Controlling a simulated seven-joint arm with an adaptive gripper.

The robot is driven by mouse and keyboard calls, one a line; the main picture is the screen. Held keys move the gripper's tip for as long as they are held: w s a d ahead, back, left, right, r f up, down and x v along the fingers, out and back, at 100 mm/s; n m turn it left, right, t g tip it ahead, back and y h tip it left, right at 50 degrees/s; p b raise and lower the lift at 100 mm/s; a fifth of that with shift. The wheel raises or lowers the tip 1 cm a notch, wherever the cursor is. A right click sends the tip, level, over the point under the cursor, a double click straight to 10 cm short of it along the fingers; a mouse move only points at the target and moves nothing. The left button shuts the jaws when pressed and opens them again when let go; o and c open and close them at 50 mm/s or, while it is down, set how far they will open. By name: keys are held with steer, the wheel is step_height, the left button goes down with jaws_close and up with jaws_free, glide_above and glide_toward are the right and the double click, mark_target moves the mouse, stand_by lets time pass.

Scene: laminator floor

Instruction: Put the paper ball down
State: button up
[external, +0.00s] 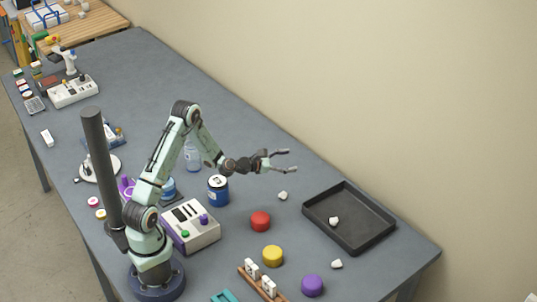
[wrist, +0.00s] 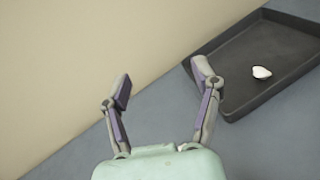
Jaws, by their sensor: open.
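Three small white crumpled balls that look like paper show in the external view. One paper ball (external: 334,221) lies in the black tray (external: 379,245), which also shows in the wrist view (wrist: 232,110) with a white ball (wrist: 262,72) in it. Another paper ball (external: 283,196) lies on the table left of the tray, and a third (external: 336,264) lies in front of it. My gripper (external: 293,160) is open and empty, raised above the table to the upper left of the tray. In the wrist view my gripper (wrist: 162,85) has its fingers spread with nothing between them.
Red (external: 260,221), yellow (external: 273,256) and purple (external: 312,286) round pieces stand left of the tray. A blue can (external: 218,190) and a control box (external: 190,225) stand near my arm. The wall (external: 350,90) runs along the table's far edge.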

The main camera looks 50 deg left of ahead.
mark_target(280, 195)
steer(key=s+a+f+n, duration=0.1)
steer(key=f, duration=0.4)
steer(key=s+a+f+n+g+y, duration=0.1)
steer(key=s+a+f, duration=0.1)
steer(key=f, duration=0.3)
steer(key=s+a+f+n+g, duration=0.1)
steer(key=s+a+f+n, duration=0.1)
steer(key=f, duration=0.3)
steer(key=shift+f+y, duration=0.4)
steer(key=shift+w+a+f, duration=0.1)
steer(key=shift+w+a, duration=0.1)
steer(key=shift+w, duration=0.05)
steer(key=x, duration=0.6)
steer(key=shift+f, duration=0.1)
steer(key=c, duration=0.8)
